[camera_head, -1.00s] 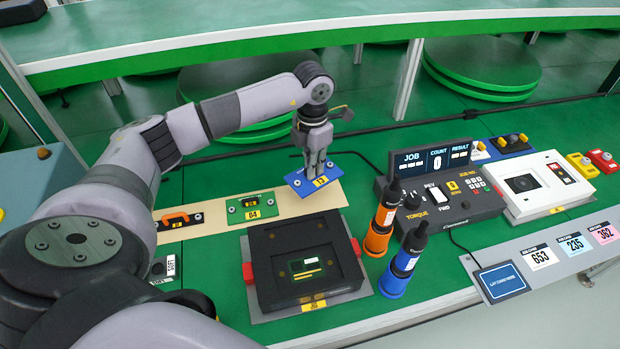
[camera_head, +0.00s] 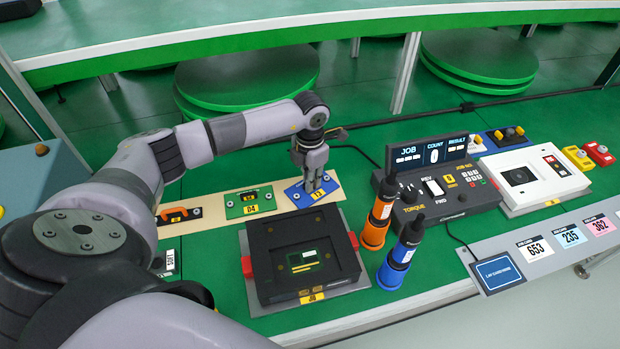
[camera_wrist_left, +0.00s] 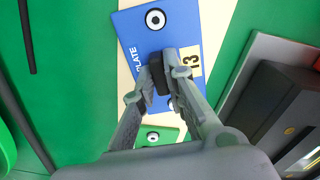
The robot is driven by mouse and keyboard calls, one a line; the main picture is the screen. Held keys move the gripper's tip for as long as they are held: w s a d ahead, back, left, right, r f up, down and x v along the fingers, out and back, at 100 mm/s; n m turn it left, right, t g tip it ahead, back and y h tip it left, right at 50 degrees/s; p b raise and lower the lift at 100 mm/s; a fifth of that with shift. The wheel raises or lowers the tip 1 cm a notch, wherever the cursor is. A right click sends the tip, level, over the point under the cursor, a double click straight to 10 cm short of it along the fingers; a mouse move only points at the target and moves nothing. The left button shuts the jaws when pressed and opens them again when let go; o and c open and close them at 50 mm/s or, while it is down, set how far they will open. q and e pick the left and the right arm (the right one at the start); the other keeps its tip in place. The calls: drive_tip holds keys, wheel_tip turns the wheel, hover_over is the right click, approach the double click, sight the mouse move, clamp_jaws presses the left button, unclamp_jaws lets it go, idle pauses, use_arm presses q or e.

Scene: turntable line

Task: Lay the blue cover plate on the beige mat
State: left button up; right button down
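The blue cover plate (camera_head: 296,193), labelled 13, is at the right end of the beige mat (camera_head: 212,216), flat on it or just above; I cannot tell which. In the left wrist view the blue cover plate (camera_wrist_left: 140,35) shows a round white-ringed hole, and one corner reaches past the edge of the mat (camera_wrist_left: 216,25). My left gripper (camera_head: 313,182) points down at the plate's middle. In the left wrist view the left gripper's fingers (camera_wrist_left: 163,82) are closed about the plate's black handle (camera_wrist_left: 160,104); they partly hide it. My right gripper is not in view.
A green plate (camera_head: 236,211) marked 04 and an orange-handled part (camera_head: 176,216) lie farther left on the mat. A black fixture (camera_head: 262,283) stands in front. Orange (camera_head: 376,225) and blue (camera_head: 394,270) tools stand right of it, near a control console (camera_head: 470,198).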

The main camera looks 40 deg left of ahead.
use_arm(q)
drive_tip(key=o, duration=0.4)
drive_tip(key=shift+r, duration=0.1)
drive_tip(key=shift+r, duration=0.25)
wheel_tip(320, 180, up, 12)
drive_tip(key=shift+f+b, duration=0.15)
drive_tip(key=shift+b, duration=0.6)
